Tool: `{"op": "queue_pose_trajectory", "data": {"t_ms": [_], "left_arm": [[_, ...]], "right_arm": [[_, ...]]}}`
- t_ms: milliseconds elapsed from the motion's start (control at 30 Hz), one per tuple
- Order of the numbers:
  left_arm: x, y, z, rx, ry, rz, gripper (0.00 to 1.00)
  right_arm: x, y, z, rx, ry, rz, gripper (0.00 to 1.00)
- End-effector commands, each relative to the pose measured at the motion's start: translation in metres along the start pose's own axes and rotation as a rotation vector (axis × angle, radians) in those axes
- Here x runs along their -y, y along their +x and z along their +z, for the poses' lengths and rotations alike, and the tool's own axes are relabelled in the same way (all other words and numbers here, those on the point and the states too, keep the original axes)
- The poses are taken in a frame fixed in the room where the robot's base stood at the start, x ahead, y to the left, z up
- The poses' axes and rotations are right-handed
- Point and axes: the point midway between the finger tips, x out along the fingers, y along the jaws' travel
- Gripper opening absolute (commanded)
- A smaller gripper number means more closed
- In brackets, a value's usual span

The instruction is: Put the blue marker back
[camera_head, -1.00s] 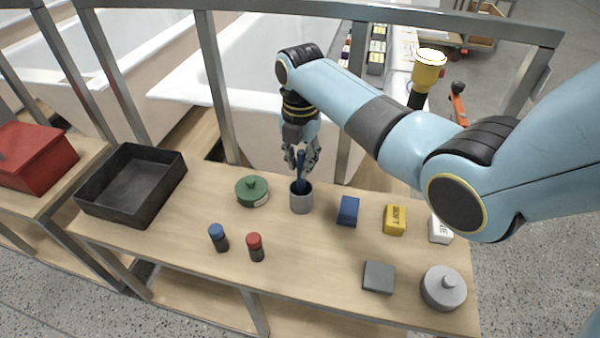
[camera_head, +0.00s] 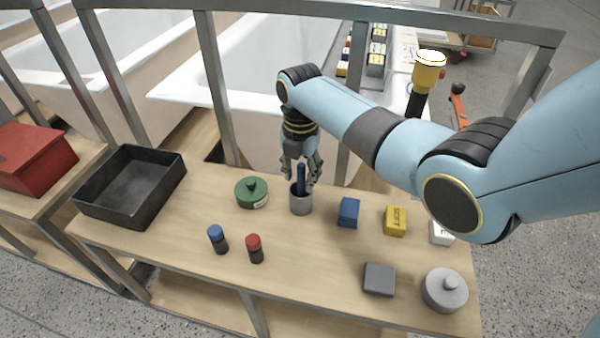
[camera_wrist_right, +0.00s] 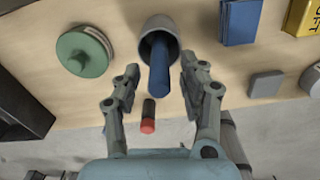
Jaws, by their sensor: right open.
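A blue marker (camera_head: 301,178) stands in the grey cup (camera_head: 301,204) on the wooden bench, its upper part sticking out above the rim. In the right wrist view the marker (camera_wrist_right: 160,72) leans out of the cup (camera_wrist_right: 158,28) between the spread fingers. My right gripper (camera_head: 304,178) is open around the marker's upper part, with a gap on each side in the wrist view (camera_wrist_right: 160,90). My left gripper is not in view. A shorter blue-capped cylinder (camera_head: 217,238) stands at the front of the bench.
A green round lidded piece (camera_head: 252,193) is left of the cup. A blue block (camera_head: 348,212) and a yellow block (camera_head: 395,220) are to its right. A red-capped cylinder (camera_head: 255,248), grey block (camera_head: 379,279) and grey knobbed piece (camera_head: 444,290) are in front. A black tray (camera_head: 123,205) sits left.

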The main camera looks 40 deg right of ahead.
Motion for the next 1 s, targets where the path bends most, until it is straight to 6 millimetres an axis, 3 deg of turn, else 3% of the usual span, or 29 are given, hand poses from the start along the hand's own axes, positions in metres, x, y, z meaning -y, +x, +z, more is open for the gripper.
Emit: {"op": "queue_pose_trajectory", "data": {"t_ms": [167, 633, 800, 1000], "left_arm": [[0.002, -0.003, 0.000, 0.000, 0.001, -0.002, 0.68], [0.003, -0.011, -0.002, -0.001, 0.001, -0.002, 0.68], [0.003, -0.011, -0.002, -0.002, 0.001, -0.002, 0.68], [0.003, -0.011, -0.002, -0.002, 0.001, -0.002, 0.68]], "right_arm": [[-0.001, -0.011, 0.001, 0.002, 0.000, 0.003, 0.42], [-0.001, -0.106, 0.001, 0.002, 0.000, 0.003, 0.42], [0.000, -0.121, 0.000, 0.000, 0.000, 0.001, 0.42], [0.000, -0.123, 0.000, 0.000, 0.000, 0.000, 0.42]]}}
